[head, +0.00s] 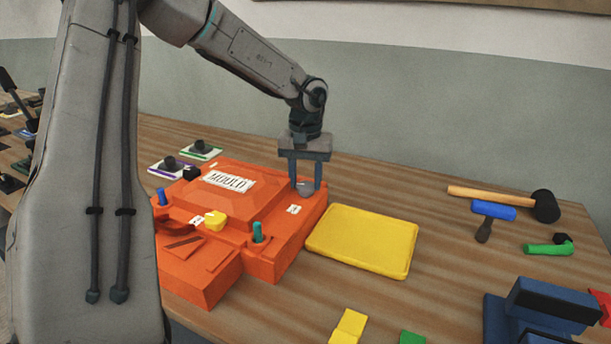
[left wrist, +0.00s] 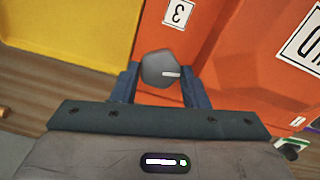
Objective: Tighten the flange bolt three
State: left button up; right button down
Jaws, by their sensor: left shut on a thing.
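The orange mould (head: 280,262) lies on the wooden table, with a white label plate (head: 229,181) on its raised top. My left gripper (head: 304,187) points down at the mould's far right corner and is shut on a grey bolt knob (head: 305,188). In the left wrist view the grey knob (left wrist: 161,70) sits between the fingers (left wrist: 160,85), with a pale mark on its face. A yellow knob (head: 215,220), a teal knob (head: 258,232) and a blue knob (head: 162,196) stand at other spots on the mould. My right gripper is not seen.
A yellow tray (head: 362,240) lies right of the mould, close to it. A mallet (head: 505,198), a blue-headed tool (head: 492,213) and a green-handled tool (head: 548,249) lie at the right. A dark blue object (head: 545,308) stands at front right. Bare table lies behind the tray.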

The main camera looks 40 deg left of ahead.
pick_arm(q)
jog(key=shift+r+m, duration=0.1)
jog(key=shift+m, duration=0.5)
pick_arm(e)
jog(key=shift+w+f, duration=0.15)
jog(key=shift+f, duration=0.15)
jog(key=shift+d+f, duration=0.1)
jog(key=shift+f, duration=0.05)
pick_arm(q)
jog(key=o, duration=1)
jog(key=shift+c, duration=0.2)
jog(key=shift+w, duration=0.1)
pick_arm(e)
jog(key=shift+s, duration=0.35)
